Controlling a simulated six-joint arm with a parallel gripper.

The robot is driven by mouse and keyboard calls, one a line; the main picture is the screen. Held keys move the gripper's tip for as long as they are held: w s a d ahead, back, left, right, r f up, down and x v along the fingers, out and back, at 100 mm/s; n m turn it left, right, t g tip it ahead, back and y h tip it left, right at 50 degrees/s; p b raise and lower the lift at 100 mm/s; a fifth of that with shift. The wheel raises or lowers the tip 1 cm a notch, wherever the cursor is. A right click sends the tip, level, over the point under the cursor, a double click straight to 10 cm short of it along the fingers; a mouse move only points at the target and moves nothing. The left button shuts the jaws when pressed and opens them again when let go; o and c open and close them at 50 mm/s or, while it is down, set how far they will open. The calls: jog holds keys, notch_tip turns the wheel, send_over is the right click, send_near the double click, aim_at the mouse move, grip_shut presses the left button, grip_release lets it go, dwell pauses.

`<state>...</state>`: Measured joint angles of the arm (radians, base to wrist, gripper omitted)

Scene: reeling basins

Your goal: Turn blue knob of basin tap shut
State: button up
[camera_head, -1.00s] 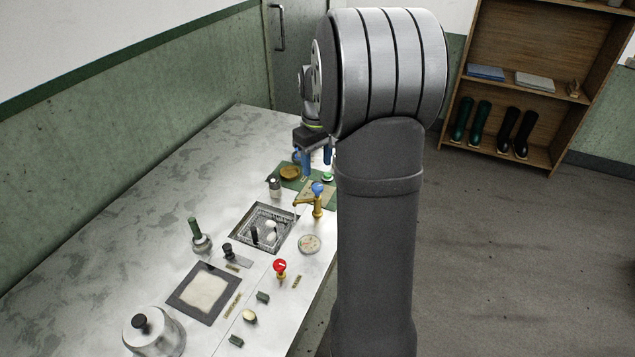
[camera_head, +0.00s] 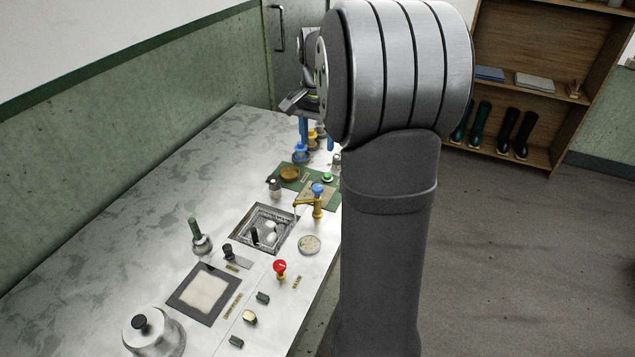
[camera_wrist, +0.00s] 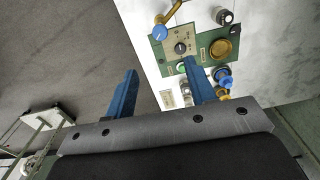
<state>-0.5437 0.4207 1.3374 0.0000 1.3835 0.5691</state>
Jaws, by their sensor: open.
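The brass basin tap (camera_head: 309,204) with its blue knob (camera_head: 317,189) stands at the right rim of the dark square basin (camera_head: 244,232) in the head view. A thin pale streak shows below its spout. The blue knob also shows at the top of the wrist view (camera_wrist: 159,32). My gripper (camera_head: 317,134) is open, its two blue fingers apart. It is above the far end of the table, beyond the tap and away from the knob. In the wrist view the gap between the fingers (camera_wrist: 160,82) is empty, and the knob lies ahead of it.
A green panel (camera_wrist: 202,43) with a black dial and a brass dish (camera_wrist: 221,48) lies beyond the tap. Blue and yellow items (camera_head: 301,154) stand behind it. A red-knobbed tap (camera_head: 280,267) stands nearer. The table's left side is clear.

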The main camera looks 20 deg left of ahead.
aim_at(317, 187)
notch_tip(317, 187, down, 14)
jog(key=shift+f, duration=0.2)
jog(key=c, duration=1)
